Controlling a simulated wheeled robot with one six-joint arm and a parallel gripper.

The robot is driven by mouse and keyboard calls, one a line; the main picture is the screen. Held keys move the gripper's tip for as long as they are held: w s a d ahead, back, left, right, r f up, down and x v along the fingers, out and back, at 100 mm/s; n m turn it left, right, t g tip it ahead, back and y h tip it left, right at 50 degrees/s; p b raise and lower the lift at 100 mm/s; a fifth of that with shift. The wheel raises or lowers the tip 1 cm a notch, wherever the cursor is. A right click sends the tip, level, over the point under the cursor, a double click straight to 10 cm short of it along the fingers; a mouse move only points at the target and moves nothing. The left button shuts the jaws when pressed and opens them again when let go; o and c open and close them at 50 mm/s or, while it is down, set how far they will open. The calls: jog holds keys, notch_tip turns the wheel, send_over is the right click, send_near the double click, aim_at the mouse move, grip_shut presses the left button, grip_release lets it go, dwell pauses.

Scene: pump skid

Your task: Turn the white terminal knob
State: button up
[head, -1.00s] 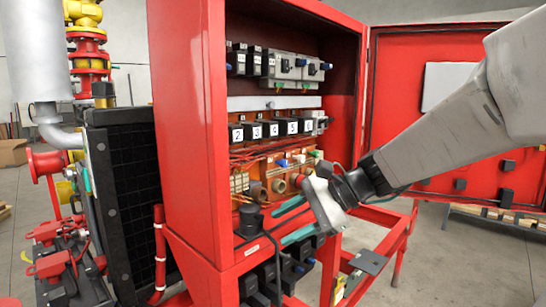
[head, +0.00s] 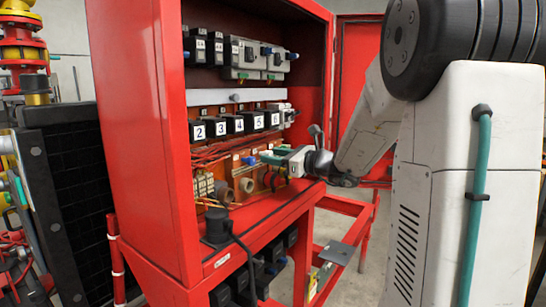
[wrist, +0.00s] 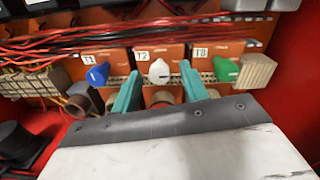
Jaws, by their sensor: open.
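The white terminal knob (wrist: 159,71) is on an orange panel under the T2 label, in the middle of a row of three knobs in the wrist view. My gripper (wrist: 160,74) is open, with one teal finger on each side of the white knob as seen from the wrist. I cannot tell whether the fingers touch it or how far in front they stop. In the head view my gripper (head: 270,157) reaches into the red cabinet (head: 145,130) at the terminal row, and the white knob is hidden there.
A blue knob (wrist: 97,75) under T1 is left of my fingers and a green knob (wrist: 225,69) under T3 is right. Red wires (wrist: 100,37) run above. Round brown fittings (wrist: 163,98) lie below the knobs. The cabinet's side walls bound the space.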

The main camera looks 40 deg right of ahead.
jog(key=shift+w+a, duration=0.1)
jog(key=shift+w, duration=0.15)
grip_shut()
